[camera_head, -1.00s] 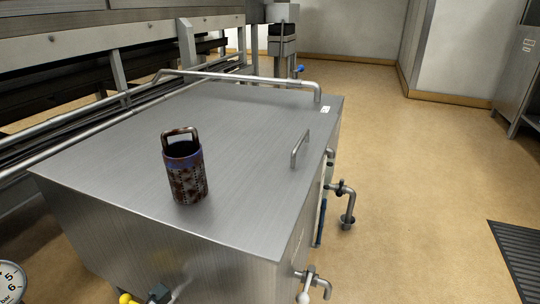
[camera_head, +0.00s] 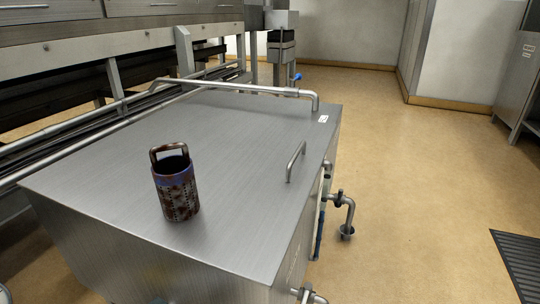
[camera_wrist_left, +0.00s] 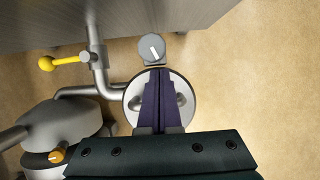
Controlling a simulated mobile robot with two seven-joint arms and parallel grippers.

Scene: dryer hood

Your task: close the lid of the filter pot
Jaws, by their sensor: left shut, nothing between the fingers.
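In the left wrist view, my left gripper (camera_wrist_left: 160,72) is shut and empty, its dark purple fingers side by side. Behind the fingers is a round pale disc (camera_wrist_left: 189,92) with a light rim and curved metal parts on both sides; the fingers cover its middle. I cannot tell whether it is the lid, or whether the fingers touch it. A grey rounded metal vessel (camera_wrist_left: 65,125), possibly the filter pot, stands at the lower left with an orange knob (camera_wrist_left: 57,155) near it. Its lid position is unclear. Neither gripper shows in the head view.
A steel tank (camera_head: 220,135) carries a rusty perforated basket with a loop handle (camera_head: 178,192). Pipes and a yellow-handled valve (camera_wrist_left: 47,63) run beside the tank in the wrist view, near a grey round knob (camera_wrist_left: 152,46).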

